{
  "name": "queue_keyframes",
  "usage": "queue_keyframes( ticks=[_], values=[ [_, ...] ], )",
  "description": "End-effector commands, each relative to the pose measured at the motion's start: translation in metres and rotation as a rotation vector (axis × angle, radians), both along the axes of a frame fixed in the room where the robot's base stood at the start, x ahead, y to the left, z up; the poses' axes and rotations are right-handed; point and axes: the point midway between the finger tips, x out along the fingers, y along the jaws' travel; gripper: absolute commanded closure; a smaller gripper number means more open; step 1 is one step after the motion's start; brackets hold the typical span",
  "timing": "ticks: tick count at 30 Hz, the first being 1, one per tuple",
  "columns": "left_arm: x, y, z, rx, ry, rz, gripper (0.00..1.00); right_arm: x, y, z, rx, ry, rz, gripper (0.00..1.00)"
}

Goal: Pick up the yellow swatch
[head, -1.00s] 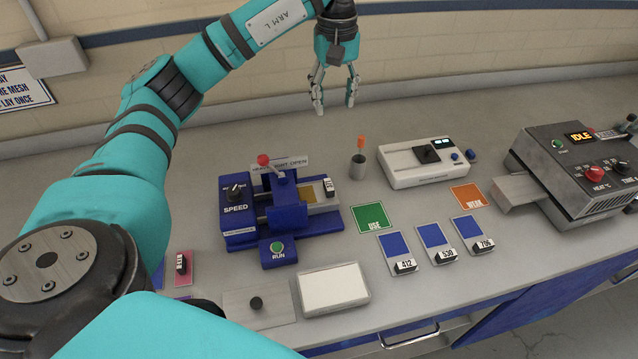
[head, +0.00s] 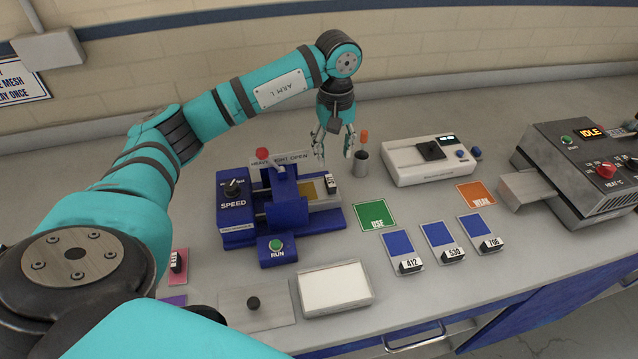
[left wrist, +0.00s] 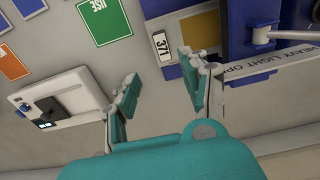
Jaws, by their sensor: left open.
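The yellow swatch (head: 307,190) is a dull gold patch on the pale bed of the blue machine (head: 237,226), partly hidden by the machine's blue head. A small block marked 371 (left wrist: 161,46) sits at its end. In the left wrist view the yellow swatch (left wrist: 203,42) shows beyond one fingertip, partly covered by it. My left gripper (head: 334,158) is open and empty, pointing down behind and above the swatch's end, apart from it. It also shows open in the left wrist view (left wrist: 160,72). My right gripper is not in view.
A grey cup with an orange-tipped stick (head: 360,161) stands just right of my left gripper. The machine's red-knobbed lever (head: 263,154) rises to the left. A white device (head: 420,175), green USE card (head: 374,215) and several blue swatches lie to the right.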

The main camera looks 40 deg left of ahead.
Motion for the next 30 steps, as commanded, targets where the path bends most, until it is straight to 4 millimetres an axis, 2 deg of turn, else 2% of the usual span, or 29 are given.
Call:
queue_keyframes(
  ticks=[3, 8, 11, 14, 18, 27, 30],
  values=[
    [0.000, 0.000, -0.015, 0.000, 0.003, 0.001, 0.54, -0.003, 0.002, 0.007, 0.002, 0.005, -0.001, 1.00],
    [-0.001, 0.001, -0.025, 0.001, 0.001, 0.002, 0.54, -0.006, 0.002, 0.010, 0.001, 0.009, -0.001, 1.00],
    [-0.004, 0.002, -0.034, 0.000, 0.005, 0.002, 0.54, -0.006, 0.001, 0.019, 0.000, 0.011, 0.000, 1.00],
    [-0.008, 0.003, -0.048, 0.000, 0.006, 0.001, 0.54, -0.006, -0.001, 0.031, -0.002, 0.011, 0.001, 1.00],
    [-0.008, 0.003, -0.068, 0.000, 0.003, 0.002, 0.54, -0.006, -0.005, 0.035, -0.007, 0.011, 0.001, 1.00],
    [-0.007, 0.003, -0.076, 0.000, -0.001, 0.001, 0.54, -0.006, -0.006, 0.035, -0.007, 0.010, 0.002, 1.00],
    [-0.007, 0.003, -0.076, 0.000, -0.001, 0.001, 0.66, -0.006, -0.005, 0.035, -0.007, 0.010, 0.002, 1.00]
  ],
)
